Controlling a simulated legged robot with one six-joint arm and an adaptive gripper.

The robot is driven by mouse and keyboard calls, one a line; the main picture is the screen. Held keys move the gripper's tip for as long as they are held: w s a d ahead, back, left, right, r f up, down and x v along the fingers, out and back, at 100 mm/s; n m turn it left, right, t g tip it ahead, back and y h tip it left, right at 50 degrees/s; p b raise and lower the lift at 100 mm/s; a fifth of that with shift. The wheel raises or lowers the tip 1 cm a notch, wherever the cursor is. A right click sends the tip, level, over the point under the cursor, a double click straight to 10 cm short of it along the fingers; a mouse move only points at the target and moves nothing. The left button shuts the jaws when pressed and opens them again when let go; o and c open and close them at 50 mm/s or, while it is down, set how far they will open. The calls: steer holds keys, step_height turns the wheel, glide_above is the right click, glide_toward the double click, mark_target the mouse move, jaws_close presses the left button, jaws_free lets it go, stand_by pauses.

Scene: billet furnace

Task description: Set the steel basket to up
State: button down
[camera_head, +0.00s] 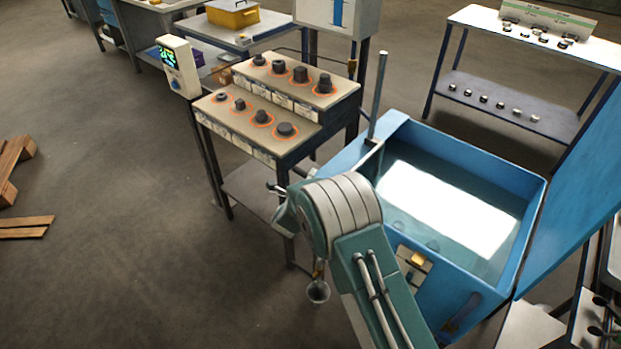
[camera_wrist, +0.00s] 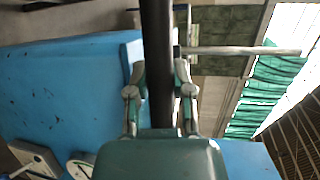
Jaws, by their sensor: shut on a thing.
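In the wrist view my gripper (camera_wrist: 160,72) has its two fingers on either side of a dark bar (camera_wrist: 157,28) and is shut on it. The bar runs from the top edge of the view down between the fingers. In the head view my arm bends in front of the blue water tank (camera_head: 540,215) and hides the grip. An upright grey post (camera_head: 378,95) stands at the tank's left rim, with a short bar near its foot. I cannot make out the steel basket clearly; glare on the water (camera_head: 445,210) covers much of the tank's inside.
A stepped stand with dark round parts (camera_head: 262,117) on orange-ringed places is left of the tank. A control box (camera_head: 179,66) stands beside it. A raised blue panel (camera_head: 580,190) flanks the tank's right side. The floor at left is mostly clear, with wooden pallets (camera_head: 12,170).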

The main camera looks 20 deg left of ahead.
steer(key=shift+s+a, duration=0.1)
steer(key=shift+a, duration=0.05)
step_height(320, 180, up, 24)
stand_by(0.5)
steer(key=shift+a, duration=0.1)
steer(key=shift+c, duration=2.4)
jaws_free()
steer(key=shift+a, duration=0.1)
steer(key=shift+f, duration=0.3)
steer(key=s+r, duration=0.2)
steer(key=s, duration=0.9)
steer(key=shift+s, duration=0.35)
